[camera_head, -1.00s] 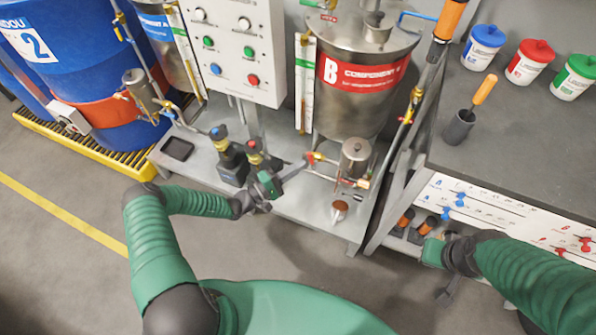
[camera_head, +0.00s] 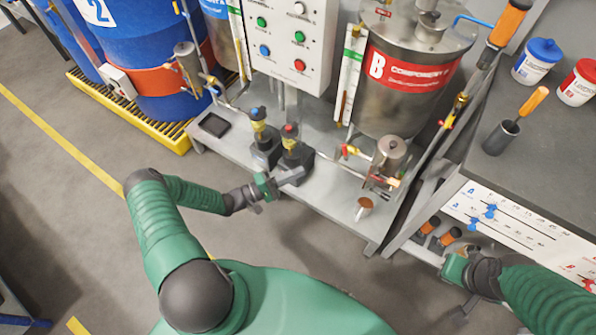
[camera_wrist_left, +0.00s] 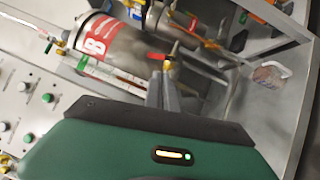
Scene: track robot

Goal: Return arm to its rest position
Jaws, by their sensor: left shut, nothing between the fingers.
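My left arm bends in from the lower left in the head view. Its left gripper (camera_head: 284,184) is shut and empty, just in front of the grey platform and below the two dark pumps. In the left wrist view its fingers (camera_wrist_left: 164,92) point toward the steel tank (camera_wrist_left: 120,52), which looks tilted there. My right arm comes in from the lower right. The right gripper (camera_head: 458,290) is beside the workbench front, partly cut off from clear sight by its own arm, and its fingers are too small to judge.
The grey platform (camera_head: 330,205) carries the control panel (camera_head: 292,40), a tank marked B (camera_head: 405,85), pumps and a small copper-coloured cup (camera_head: 363,208). A workbench (camera_head: 545,150) stands at right. Blue drums (camera_head: 120,45) stand on a yellow spill pallet (camera_head: 165,132). Open floor (camera_head: 60,210) lies left.

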